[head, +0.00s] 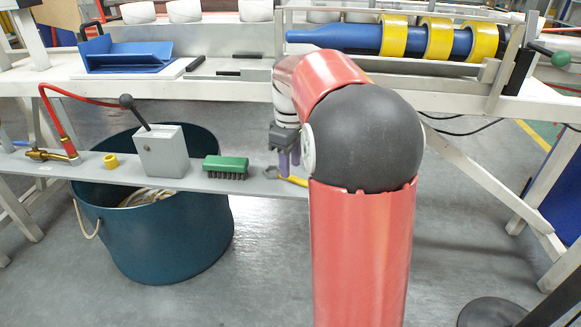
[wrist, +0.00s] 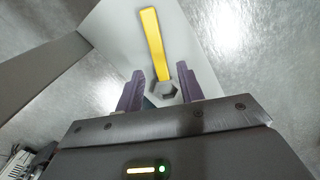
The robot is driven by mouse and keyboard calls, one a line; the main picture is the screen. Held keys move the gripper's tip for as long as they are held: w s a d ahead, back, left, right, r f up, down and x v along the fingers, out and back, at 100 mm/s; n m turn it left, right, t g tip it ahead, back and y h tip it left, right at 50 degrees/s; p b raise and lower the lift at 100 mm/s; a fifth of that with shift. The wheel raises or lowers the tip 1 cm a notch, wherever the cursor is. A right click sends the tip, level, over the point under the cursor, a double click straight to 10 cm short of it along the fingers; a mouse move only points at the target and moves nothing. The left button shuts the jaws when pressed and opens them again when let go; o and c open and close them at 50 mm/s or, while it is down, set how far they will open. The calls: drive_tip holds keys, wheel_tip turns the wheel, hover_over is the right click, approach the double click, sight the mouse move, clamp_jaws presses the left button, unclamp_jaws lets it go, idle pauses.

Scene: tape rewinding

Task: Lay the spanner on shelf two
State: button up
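The spanner has a yellow handle (wrist: 152,42) and a grey head with a hexagonal opening. It lies on a narrow grey low shelf (head: 225,184); in the head view its grey end (head: 271,172) shows beside my gripper (head: 289,168), with part of it hidden behind my arm. In the wrist view my gripper (wrist: 160,88) is open. Its two purple fingers stand on either side of the spanner's head, with gaps between. I cannot tell how far the fingertips are above the shelf. No label marks which shelf is shelf two.
A green brush (head: 226,164), a grey lever box (head: 161,152), a yellow ring (head: 110,161) and a brass torch (head: 48,156) sit along the low shelf. A teal bucket (head: 165,245) stands below. The upper bench holds a blue tray (head: 125,58) and yellow tape rolls (head: 438,40).

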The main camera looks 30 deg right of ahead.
wheel_tip(320, 180, up, 10)
drive_tip(key=p, duration=0.2)
drive_tip(key=s+a+m+t, duration=0.3)
drive_tip(key=s+a, duration=0.5)
drive_tip(key=s, duration=0.2)
drive_tip(key=s+a+f+m+t, duration=0.1)
drive_tip(key=s+a+f, duration=0.2)
drive_tip(key=s, duration=0.3)
drive_tip(key=s+a+f+m+t, duration=0.1)
drive_tip(key=s+a+f+m, duration=0.1)
drive_tip(key=s+f, duration=0.2)
drive_tip(key=shift+s+a+f+m+t, duration=0.3)
drive_tip(key=shift+s+a+f, duration=0.1)
drive_tip(key=shift+s, duration=0.7)
drive_tip(key=shift+r, duration=0.15)
wheel_tip(320, 180, up, 3)
drive_tip(key=p, duration=0.3)
drive_tip(key=shift+r, duration=0.15)
drive_tip(key=shift+a, duration=0.1)
